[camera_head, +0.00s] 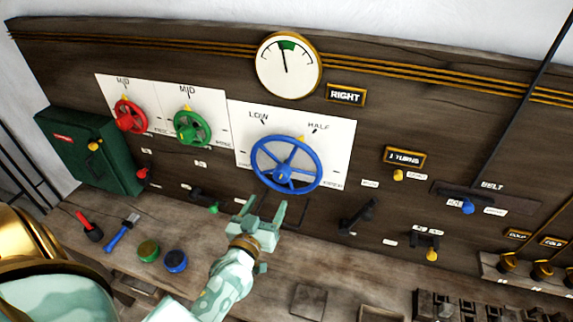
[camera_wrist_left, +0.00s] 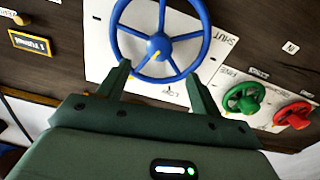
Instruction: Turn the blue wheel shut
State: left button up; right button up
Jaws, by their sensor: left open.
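The blue wheel (camera_head: 283,175) is mounted on a white plate (camera_head: 343,135) on the dark wooden panel. Its plate reads LOW and HALF above; a yellow mark shows at the top of the rim, nearer HALF. The wheel also shows in the left wrist view (camera_wrist_left: 160,43), where the word SHUT is readable beside it. My left gripper (camera_head: 262,212) is open and empty, in front of the panel and just below the wheel in the head view. In the wrist view its fingertips (camera_wrist_left: 157,75) overlap the near rim; contact cannot be told. My right gripper is out of view.
A red wheel (camera_head: 129,117) and a green wheel (camera_head: 191,128) are left of the blue one. A gauge (camera_head: 288,66), a RIGHT sign (camera_head: 345,95) and a 1 TURNS sign (camera_head: 404,157) are on the panel. Levers and knobs line its lower part. Tools and jars lie on the ledge.

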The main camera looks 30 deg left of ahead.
aim_at(280, 179)
pick_arm(q)
jog(key=x, duration=0.6)
jog(key=shift+w+r, duration=0.1)
jog(key=shift+r, duration=0.15)
jog(key=x, duration=0.6)
jog(key=shift+w+a+f, duration=0.1)
jog(key=shift+w+f, duration=0.15)
jog(key=shift+w, duration=0.15)
jog(key=shift+w+a, duration=0.15)
jog(key=shift+w, duration=0.5)
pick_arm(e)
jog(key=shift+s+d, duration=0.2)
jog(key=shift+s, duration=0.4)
pick_arm(q)
jog(key=c, duration=1)
